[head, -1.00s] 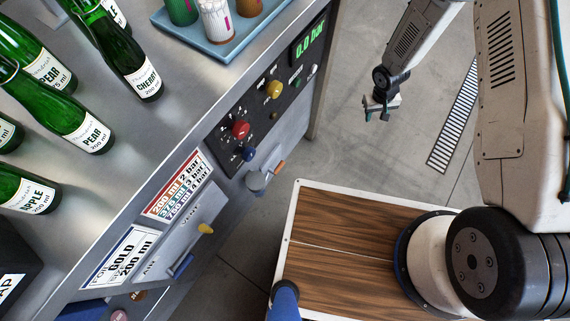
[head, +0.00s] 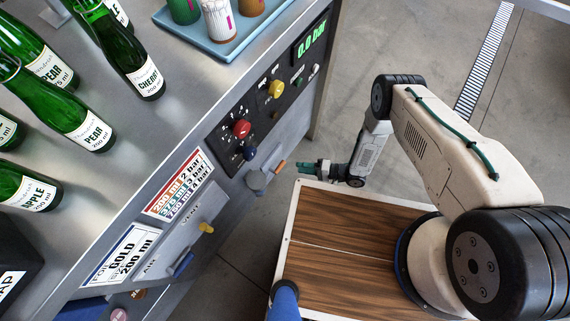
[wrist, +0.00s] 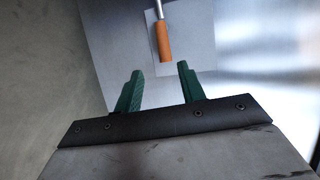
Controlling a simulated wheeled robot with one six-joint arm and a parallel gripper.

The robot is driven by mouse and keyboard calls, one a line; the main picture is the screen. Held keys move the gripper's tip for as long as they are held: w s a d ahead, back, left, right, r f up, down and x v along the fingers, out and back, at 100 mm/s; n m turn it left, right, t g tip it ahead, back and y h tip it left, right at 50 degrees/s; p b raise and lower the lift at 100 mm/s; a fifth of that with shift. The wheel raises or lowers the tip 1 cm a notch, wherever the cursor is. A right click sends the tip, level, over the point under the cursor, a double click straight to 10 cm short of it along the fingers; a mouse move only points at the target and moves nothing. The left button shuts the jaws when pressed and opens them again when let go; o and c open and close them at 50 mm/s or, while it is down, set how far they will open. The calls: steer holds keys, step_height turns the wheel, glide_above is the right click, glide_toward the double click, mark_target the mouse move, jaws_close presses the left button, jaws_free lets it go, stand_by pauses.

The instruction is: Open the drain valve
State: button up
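A grey valve body (head: 256,181) with an orange-tipped lever (head: 280,166) is mounted low on the front of the metal cabinet; I take it for the drain valve, as no label on it is readable. In the wrist view the orange grip (wrist: 164,42) hangs on a thin metal rod in front of a pale plate. My gripper (head: 310,168) is a little right of the lever in the head view, apart from it. Its green fingers (wrist: 160,82) are spread and empty in the wrist view, with the orange grip beyond their tips.
The control panel (head: 262,118) has red, yellow and blue knobs and a display reading 0.0 bar. A yellow lever (head: 206,228) and a blue lever (head: 182,264) sit lower left. Green bottles (head: 88,128) and a blue tray (head: 226,46) stand on the cabinet top.

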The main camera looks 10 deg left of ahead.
steer(key=r+x, duration=0.1)
steer(key=x, duration=0.6)
steer(key=shift+a+f, duration=0.2)
steer(key=shift+a, duration=0.3)
jaws_close()
